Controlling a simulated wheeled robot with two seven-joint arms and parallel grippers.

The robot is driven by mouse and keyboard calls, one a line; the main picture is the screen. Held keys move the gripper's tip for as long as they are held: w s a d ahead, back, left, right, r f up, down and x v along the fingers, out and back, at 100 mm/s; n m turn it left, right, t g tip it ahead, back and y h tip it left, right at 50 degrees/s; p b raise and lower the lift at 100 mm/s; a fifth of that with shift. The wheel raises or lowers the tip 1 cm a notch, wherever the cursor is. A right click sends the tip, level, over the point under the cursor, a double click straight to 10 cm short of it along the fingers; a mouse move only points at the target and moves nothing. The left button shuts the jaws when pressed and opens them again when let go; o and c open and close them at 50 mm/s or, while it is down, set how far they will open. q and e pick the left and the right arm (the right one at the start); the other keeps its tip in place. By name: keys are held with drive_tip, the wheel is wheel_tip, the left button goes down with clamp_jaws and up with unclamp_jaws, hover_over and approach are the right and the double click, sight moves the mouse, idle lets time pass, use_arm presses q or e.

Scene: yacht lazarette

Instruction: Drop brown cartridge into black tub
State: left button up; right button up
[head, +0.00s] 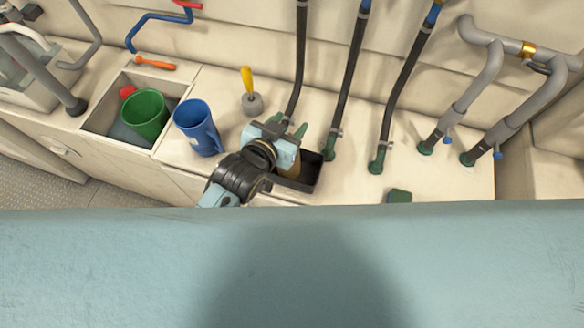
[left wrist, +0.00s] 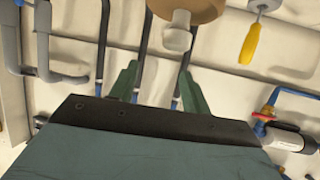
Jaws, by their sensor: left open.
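The brown cartridge (head: 288,161) is partly hidden behind my left gripper in the head view. It appears at or inside the left part of the black tub (head: 307,174), but I cannot tell whether it rests on the tub's floor. In the left wrist view the cartridge (left wrist: 190,8) is cut off by the top edge, with its pale nozzle (left wrist: 177,38) showing. My left gripper (head: 288,124) is open, its green fingers apart and just behind the cartridge and tub. The fingers also show in the left wrist view (left wrist: 158,82), with nothing between them. My right gripper is out of view.
A blue mug (head: 198,128) stands left of the tub. A yellow-handled tool (head: 247,80) stands in a grey base behind it. A green cup (head: 145,114) sits in a recessed bin. Black hoses (head: 345,80) and grey pipes (head: 487,75) rise behind and right. A green block (head: 399,196) lies near the front edge.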

use_arm(q)
drive_tip(key=shift+s, duration=0.1)
drive_tip(key=v, duration=1.3)
drive_tip(key=s+a+f+g+y+b, duration=0.1)
drive_tip(key=s+a+f+g+b, duration=0.15)
drive_tip(key=f, duration=0.85)
drive_tip(key=s+a+f+n+g+y+b, duration=0.15)
drive_tip(key=a+f, duration=0.25)
drive_tip(key=f, duration=0.7)
drive_tip(key=s+a+f+g+y+b, duration=0.1)
drive_tip(key=a+f+y, duration=0.15)
drive_tip(key=f, duration=0.85)
drive_tip(key=s+a+f+n+g+b, duration=0.1)
drive_tip(key=s+a+f, duration=0.4)
drive_tip(key=s+f, duration=0.6)
drive_tip(key=s+a+f+n+g+y+b, duration=0.1)
drive_tip(key=s+a+f+g+b, duration=0.3)
drive_tip(key=s+f, duration=0.7)
drive_tip(key=shift+s+a+g+y, duration=0.3)
drive_tip(key=shift+s+a+g, duration=0.15)
drive_tip(key=shift+s, duration=0.2)
